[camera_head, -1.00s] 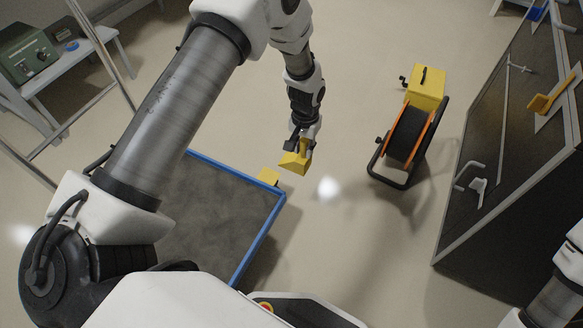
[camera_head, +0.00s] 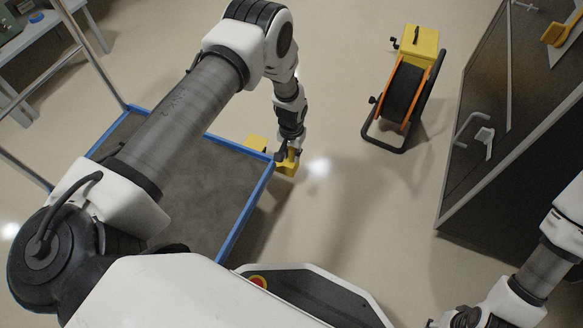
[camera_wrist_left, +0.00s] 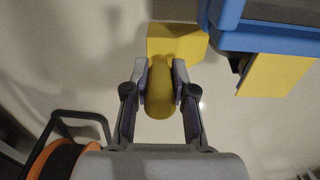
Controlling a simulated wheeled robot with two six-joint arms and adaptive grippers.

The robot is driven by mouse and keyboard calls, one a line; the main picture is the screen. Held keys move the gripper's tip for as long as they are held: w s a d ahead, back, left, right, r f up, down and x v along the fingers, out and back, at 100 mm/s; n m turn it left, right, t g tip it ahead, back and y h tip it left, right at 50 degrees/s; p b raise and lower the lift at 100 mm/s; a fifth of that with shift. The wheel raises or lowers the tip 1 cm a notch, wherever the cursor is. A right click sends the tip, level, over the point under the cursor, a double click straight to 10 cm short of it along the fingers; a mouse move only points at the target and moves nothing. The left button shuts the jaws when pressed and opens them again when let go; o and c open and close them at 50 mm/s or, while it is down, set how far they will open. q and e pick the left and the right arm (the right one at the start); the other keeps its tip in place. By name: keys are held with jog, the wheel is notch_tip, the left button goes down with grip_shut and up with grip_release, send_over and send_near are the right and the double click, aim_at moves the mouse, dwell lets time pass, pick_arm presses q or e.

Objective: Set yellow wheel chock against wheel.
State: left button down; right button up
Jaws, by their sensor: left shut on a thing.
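My left gripper (camera_head: 284,156) is shut on a yellow wheel chock (camera_head: 287,169), just off the right corner of a blue-edged cart (camera_head: 245,205). In the left wrist view the fingers (camera_wrist_left: 160,88) close on the chock's rounded yellow grip, with its block (camera_wrist_left: 178,42) beyond. A second yellow block (camera_head: 257,143) lies by the cart's edge; it also shows in the left wrist view (camera_wrist_left: 278,74). A dark piece under the blue edge (camera_wrist_left: 265,38) may be the wheel, mostly hidden. I cannot tell whether the held chock touches it. My right gripper (camera_head: 458,318) is partly cut off at the bottom.
A cable reel (camera_head: 405,92) with a yellow box stands on the floor at the upper right. A dark cabinet (camera_head: 520,120) with handles fills the right side. A white bench (camera_head: 45,50) is at the upper left. The floor between cart and reel is clear.

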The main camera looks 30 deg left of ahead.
aim_at(291, 164)
pick_arm(q)
notch_tip(291, 164, down, 6)
jog(key=shift+r+b, duration=0.1)
jog(key=shift+b, duration=1.15)
jog(key=shift+f, duration=0.3)
jog(key=c, duration=1)
grip_release()
jog(key=shift+r, duration=0.1)
jog(key=shift+o, duration=0.2)
